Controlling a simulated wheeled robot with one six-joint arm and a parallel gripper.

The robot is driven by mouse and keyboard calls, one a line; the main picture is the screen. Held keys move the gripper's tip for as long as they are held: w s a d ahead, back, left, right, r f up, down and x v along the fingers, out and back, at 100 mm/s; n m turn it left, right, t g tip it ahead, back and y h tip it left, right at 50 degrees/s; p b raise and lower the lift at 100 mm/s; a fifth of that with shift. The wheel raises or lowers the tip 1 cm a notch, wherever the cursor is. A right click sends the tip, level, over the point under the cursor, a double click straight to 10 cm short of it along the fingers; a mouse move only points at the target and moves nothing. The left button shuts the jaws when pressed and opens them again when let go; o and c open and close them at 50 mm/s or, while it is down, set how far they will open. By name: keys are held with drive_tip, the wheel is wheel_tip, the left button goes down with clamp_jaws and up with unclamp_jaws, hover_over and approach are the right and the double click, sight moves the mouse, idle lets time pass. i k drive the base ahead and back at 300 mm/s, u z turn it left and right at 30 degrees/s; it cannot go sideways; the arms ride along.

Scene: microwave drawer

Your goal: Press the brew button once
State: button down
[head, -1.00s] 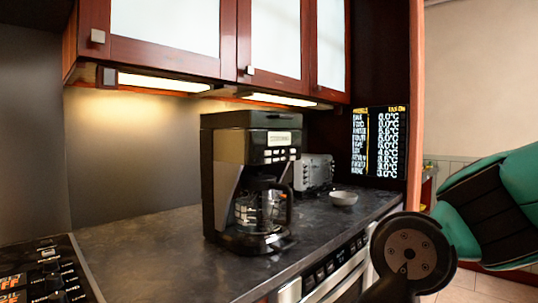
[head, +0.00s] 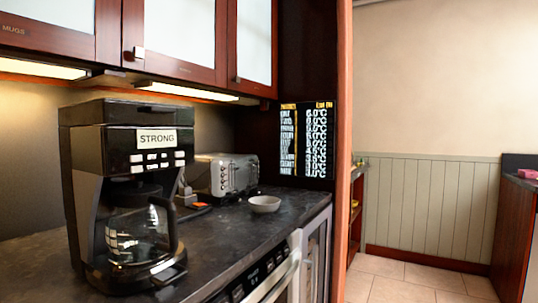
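The coffee maker (head: 122,190) stands upright at the left of the head view, on the dark countertop. It is black and silver, with a glass carafe (head: 138,235) seated in its base. A label reading "STRONG" (head: 157,139) is on its upper front. Below the label are several small pale buttons (head: 157,161) in two rows. I cannot tell which of them is the brew button. My gripper is not in this view.
A silver toaster (head: 233,175) and a white bowl (head: 264,204) are on the countertop (head: 225,248) right of the coffee maker. Wooden cabinets (head: 175,40) hang above. A display board (head: 304,140) hangs at the back. Tiled floor (head: 410,282) is open at the right.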

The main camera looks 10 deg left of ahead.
sight(137, 157)
drive_tip(key=z, duration=1)
drive_tip(key=k, duration=1.25)
drive_tip(key=u, duration=1.55)
drive_tip(key=i, duration=0.5)
